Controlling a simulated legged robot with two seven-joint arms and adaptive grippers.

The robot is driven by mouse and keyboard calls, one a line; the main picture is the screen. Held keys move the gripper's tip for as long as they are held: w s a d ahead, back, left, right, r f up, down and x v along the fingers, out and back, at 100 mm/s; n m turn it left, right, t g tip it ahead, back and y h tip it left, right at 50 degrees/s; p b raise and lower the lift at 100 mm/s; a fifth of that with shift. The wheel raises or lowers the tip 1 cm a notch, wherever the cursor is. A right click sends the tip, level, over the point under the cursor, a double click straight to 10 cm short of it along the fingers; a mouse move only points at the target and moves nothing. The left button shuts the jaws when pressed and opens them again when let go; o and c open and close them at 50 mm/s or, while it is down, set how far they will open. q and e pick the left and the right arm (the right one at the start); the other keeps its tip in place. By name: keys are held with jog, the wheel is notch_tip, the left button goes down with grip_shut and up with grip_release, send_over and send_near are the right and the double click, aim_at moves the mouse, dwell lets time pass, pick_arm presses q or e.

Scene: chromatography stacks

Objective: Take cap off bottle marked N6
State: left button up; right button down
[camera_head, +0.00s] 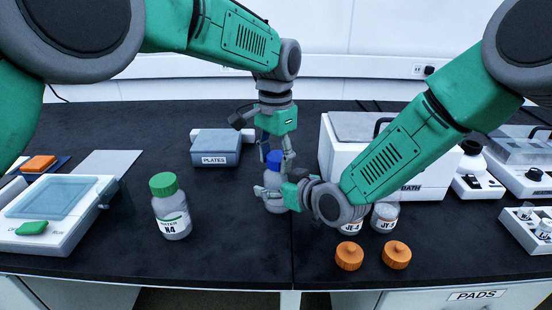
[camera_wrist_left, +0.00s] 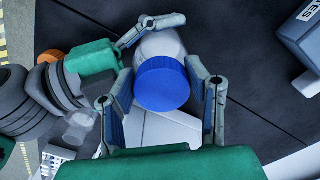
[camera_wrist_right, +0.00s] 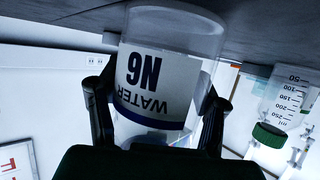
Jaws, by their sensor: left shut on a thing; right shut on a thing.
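The bottle marked N6 (camera_wrist_right: 150,75) stands on the bench in the middle of the head view, its label upside down in the right wrist view. Its blue cap (camera_head: 274,157) is on its top and also shows in the left wrist view (camera_wrist_left: 162,84). My left gripper (camera_head: 275,162) points down from above and is shut on the blue cap, one finger on each side. My right gripper (camera_head: 272,197) comes from the right and is shut on the bottle's body. In the head view the grippers hide much of the bottle and its label.
A green-capped bottle N4 (camera_head: 172,212) stands to the left. Two JE bottles (camera_head: 385,218) stand close to the right, partly behind my right arm, with two orange caps (camera_head: 349,256) in front. A PLATES box (camera_head: 216,150) lies behind, and a white bath (camera_head: 343,150) stands behind right.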

pick_arm(q)
jog(key=n, duration=0.2)
jog(key=a+n, duration=0.1)
jog(key=shift+w+n, duration=0.3)
pick_arm(e)
jog(key=shift+s+d+f, duration=0.15)
pick_arm(q)
jog(key=o, duration=1.3)
jog(key=shift+d, duration=0.1)
jog(key=shift+s+d, duration=0.1)
jog(key=shift+s+d, duration=0.1)
jog(key=shift+d, duration=0.05)
pick_arm(e)
jog(key=shift+s+f, duration=0.1)
